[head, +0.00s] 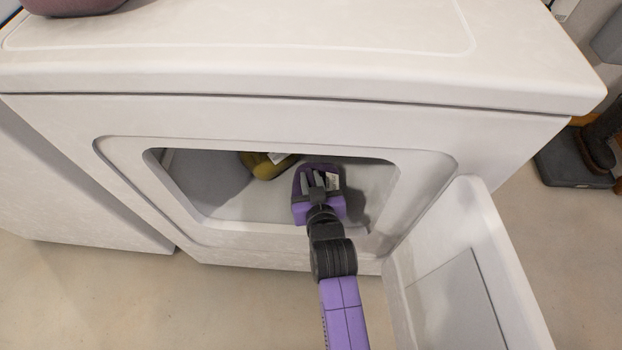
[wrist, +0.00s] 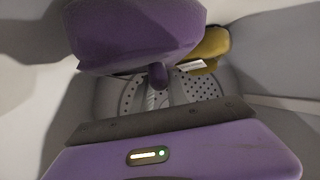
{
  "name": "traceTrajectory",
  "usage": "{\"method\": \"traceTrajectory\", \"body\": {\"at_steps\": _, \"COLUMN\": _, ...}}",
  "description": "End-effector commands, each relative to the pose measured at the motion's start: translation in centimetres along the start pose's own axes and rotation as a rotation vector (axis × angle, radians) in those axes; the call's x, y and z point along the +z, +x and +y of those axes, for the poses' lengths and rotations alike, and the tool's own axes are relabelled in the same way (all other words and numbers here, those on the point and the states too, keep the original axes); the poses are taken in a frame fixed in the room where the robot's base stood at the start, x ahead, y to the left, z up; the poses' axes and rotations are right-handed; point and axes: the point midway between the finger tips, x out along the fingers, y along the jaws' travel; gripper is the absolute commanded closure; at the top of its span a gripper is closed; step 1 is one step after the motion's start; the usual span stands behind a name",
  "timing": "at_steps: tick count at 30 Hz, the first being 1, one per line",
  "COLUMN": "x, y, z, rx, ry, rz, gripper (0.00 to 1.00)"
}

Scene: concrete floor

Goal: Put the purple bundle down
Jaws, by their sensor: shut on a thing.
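The purple bundle (head: 306,172) is inside the opening of a white front-loading machine (head: 120,76). My gripper (head: 318,180) reaches through the opening and is shut on it. In the wrist view the purple bundle (wrist: 135,32) fills the upper left, in front of the gripper body. In the head view the gripper's grey fingers cover part of it. I cannot tell whether the bundle touches the machine's inner floor.
A mustard-yellow bundle (head: 266,165) with a white tag lies inside, left of the purple one. The machine's open door (head: 455,275) stands to the right of my arm. A dull pink object (head: 70,5) rests on top. A perforated panel (wrist: 197,86) shows inside.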

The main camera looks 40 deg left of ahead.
Motion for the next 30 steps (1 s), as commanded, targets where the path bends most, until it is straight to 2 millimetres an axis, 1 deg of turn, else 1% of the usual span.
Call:
{"method": "traceTrajectory", "body": {"at_steps": 1, "x": 0.0, "y": 0.1, "z": 0.0, "rx": 0.001, "ry": 0.0, "rz": 0.004, "gripper": 1.0}}
{"method": "traceTrajectory", "body": {"at_steps": 2, "x": 0.2, "y": 0.1, "z": 0.0, "rx": 0.0, "ry": 0.0, "rz": 0.0, "gripper": 0.79}}
{"method": "traceTrajectory", "body": {"at_steps": 3, "x": 0.2, "y": 0.1, "z": 0.0, "rx": 0.0, "ry": 0.0, "rz": 0.0, "gripper": 0.72}}
{"method": "traceTrajectory", "body": {"at_steps": 5, "x": 0.2, "y": 0.1, "z": 0.0, "rx": 0.0, "ry": 0.0, "rz": -0.001, "gripper": 0.6}}
{"method": "traceTrajectory", "body": {"at_steps": 14, "x": 0.1, "y": 0.0, "z": 0.0, "rx": 0.0, "ry": 0.0, "rz": -0.001, "gripper": 0.59}}
{"method": "traceTrajectory", "body": {"at_steps": 17, "x": -0.1, "y": -0.2, "z": 0.0, "rx": 0.0, "ry": 0.0, "rz": -0.002, "gripper": 0.59}}
{"method": "traceTrajectory", "body": {"at_steps": 20, "x": -0.1, "y": -1.5, "z": 0.1, "rx": 0.001, "ry": 0.0, "rz": -0.003, "gripper": 0.59}}
{"method": "traceTrajectory", "body": {"at_steps": 23, "x": -0.2, "y": -3.3, "z": 0.0, "rx": 0.0, "ry": 0.0, "rz": -0.003, "gripper": 0.59}}
{"method": "traceTrajectory", "body": {"at_steps": 30, "x": -0.2, "y": -8.3, "z": 0.1, "rx": 0.001, "ry": 0.0, "rz": -0.002, "gripper": 0.59}}
